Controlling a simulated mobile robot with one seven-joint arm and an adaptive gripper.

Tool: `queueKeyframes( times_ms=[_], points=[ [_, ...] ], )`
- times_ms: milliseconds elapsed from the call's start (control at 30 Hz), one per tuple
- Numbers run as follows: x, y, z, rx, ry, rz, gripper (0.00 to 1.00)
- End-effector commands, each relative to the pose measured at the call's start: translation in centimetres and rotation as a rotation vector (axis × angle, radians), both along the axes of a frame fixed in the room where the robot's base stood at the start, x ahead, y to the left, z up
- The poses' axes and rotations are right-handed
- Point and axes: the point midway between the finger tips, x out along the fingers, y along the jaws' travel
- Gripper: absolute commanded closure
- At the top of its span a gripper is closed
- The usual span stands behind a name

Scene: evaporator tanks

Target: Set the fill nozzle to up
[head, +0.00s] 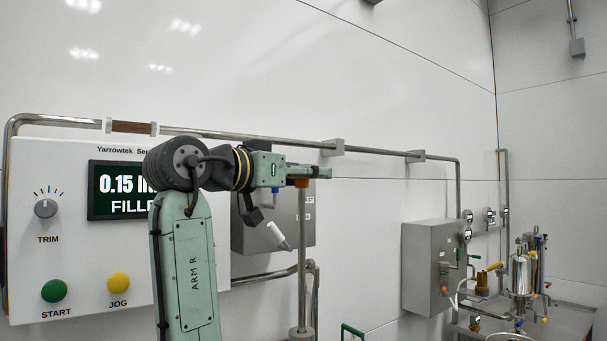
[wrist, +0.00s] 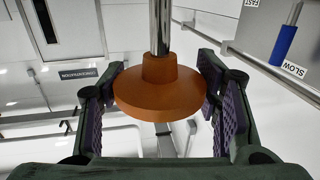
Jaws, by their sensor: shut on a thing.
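An orange round knob (head: 301,183) sits at the top of an upright metal rod (head: 303,250) in the head view. My gripper (head: 312,172) reaches it from the left, level with the rod's top. In the wrist view the purple finger pads are closed on both sides of the orange knob (wrist: 160,95), and the shiny rod (wrist: 160,25) runs out of it. No label names the fill nozzle, so I cannot tell how this knob and rod relate to it. My arm and gripper hide part of the grey box behind.
A white panel (head: 75,165) with a dial, a display and green and yellow buttons stands at left. Pipes cross the wall. Another grey box (head: 430,262) and tank equipment (head: 520,280) stand at right.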

Motion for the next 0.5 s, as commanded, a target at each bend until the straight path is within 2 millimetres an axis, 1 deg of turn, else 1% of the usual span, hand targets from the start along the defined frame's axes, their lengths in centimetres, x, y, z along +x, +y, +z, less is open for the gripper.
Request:
queueKeyframes(
  times_ms=[33,100,133,433,500],
  points=[
    [-0.08,0.08,0.67,-0.010,-0.012,0.005,0.93],
    [-0.08,0.10,0.69,-0.010,-0.012,0.005,0.93],
    [-0.08,0.10,0.70,-0.010,-0.012,0.005,0.42],
    [-0.04,0.07,0.47,-0.008,-0.009,0.004,0.22],
    [-0.03,0.07,0.43,-0.007,-0.008,0.004,0.21]
  ],
)
